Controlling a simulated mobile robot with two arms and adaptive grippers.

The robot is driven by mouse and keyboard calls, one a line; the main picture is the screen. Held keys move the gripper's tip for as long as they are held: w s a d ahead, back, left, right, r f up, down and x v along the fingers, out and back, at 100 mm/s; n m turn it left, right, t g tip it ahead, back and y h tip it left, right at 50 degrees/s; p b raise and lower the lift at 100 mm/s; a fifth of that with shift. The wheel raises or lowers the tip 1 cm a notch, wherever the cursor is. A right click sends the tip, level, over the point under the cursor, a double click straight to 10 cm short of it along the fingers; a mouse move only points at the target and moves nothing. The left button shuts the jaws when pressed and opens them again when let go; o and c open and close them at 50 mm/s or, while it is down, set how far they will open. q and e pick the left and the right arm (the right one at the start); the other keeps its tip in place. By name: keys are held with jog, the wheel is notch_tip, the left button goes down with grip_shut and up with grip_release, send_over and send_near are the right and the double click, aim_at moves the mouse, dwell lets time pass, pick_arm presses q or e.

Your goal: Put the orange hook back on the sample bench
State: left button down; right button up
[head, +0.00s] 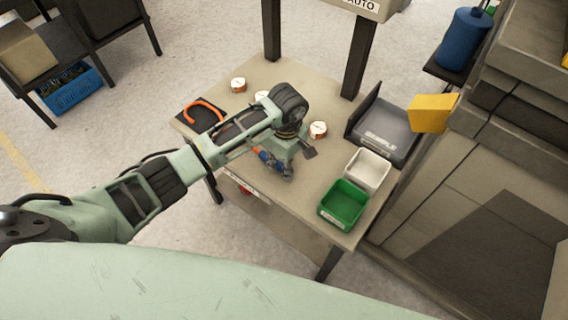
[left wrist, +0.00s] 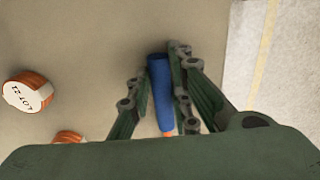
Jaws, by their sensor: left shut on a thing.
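An orange curved hook (head: 205,106) lies on a black mat (head: 187,119) at the left corner of the bench (head: 318,188). My left gripper (head: 284,170) is over the middle of the bench, well to the right of the hook. It is shut on a blue rod with an orange end (head: 267,159). In the left wrist view the blue rod (left wrist: 161,88) sits between the two fingers (left wrist: 156,98), its orange end towards the palm. I cannot tell whether the rod touches the bench. My right gripper is out of view.
A dark grey tray (head: 381,133), a white bin (head: 367,170) and a green bin (head: 343,205) are on the right. Dark posts rise behind.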

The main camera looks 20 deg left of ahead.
pick_arm(q)
jog(key=c, duration=1.6)
grip_release()
jog(key=shift+r, duration=0.1)
notch_tip(320, 180, up, 12)
jog(key=shift+d+b, duration=0.15)
jog(key=shift+b, duration=0.15)
